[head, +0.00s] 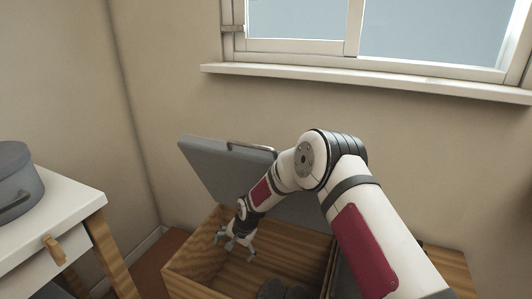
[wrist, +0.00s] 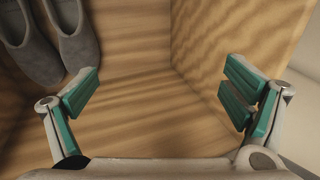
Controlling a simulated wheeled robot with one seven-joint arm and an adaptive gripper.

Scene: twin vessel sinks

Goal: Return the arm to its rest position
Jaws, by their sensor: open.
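My white and red arm (head: 365,235) reaches down from the right into an open wooden chest (head: 195,266). My gripper (head: 236,245) is at its end, low inside the chest near the left part. In the wrist view my gripper (wrist: 160,95) is open, its teal-padded fingers wide apart with only bare wooden floor between them. A pair of grey shoes (wrist: 52,40) lies on the chest floor at the upper left of the wrist view, apart from the fingers. In the head view the shoes (head: 285,289) are partly cut off at the bottom edge.
The chest's grey lid (head: 225,180) stands raised behind my arm, with a metal handle (head: 250,148). A white table (head: 50,215) with a grey round container (head: 15,185) stands at the left. A window sill (head: 370,80) runs along the back wall. Open air lies above the chest.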

